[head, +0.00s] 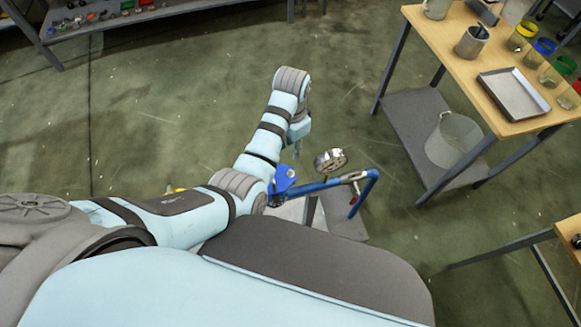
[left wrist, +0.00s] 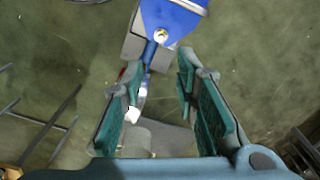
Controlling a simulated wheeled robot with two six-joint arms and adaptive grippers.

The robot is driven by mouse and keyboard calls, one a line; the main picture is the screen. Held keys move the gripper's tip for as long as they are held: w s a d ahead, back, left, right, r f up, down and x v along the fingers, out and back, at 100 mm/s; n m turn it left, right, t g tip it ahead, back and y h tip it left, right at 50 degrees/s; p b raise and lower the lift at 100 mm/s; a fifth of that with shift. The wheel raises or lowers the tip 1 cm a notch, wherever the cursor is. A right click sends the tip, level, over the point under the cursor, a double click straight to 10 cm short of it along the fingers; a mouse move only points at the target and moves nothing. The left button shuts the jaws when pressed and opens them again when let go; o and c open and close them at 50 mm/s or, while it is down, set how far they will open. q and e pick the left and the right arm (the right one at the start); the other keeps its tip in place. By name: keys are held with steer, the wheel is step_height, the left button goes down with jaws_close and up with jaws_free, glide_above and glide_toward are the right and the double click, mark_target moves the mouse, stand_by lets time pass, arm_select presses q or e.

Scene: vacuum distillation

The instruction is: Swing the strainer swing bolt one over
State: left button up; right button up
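My left gripper (left wrist: 160,78) is open, with two green-padded fingers apart and nothing clearly held between them. In the head view my left gripper (head: 297,148) points down, close to the blue fitting (head: 284,178) on the blue pipework. In the left wrist view a blue body (left wrist: 174,18) lies beyond the fingertips, with a small pale round piece (left wrist: 160,36) on its near edge. I cannot tell whether that piece is the strainer swing bolt. My right gripper is in neither view.
A round gauge (head: 330,160) stands by the blue pipe (head: 330,183), right of my left gripper. A wooden-topped table (head: 450,42) with a metal tray (head: 513,94) and jars is at the right. A grey shelf (head: 150,18) is at the back left. Open floor lies between.

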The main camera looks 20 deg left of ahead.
mark_target(291, 170)
arm_select(q)
step_height(291, 170, down, 13)
steer(key=b, duration=0.4)
steer(key=shift+a, duration=0.1)
steer(key=shift+c, duration=0.3)
jaws_close()
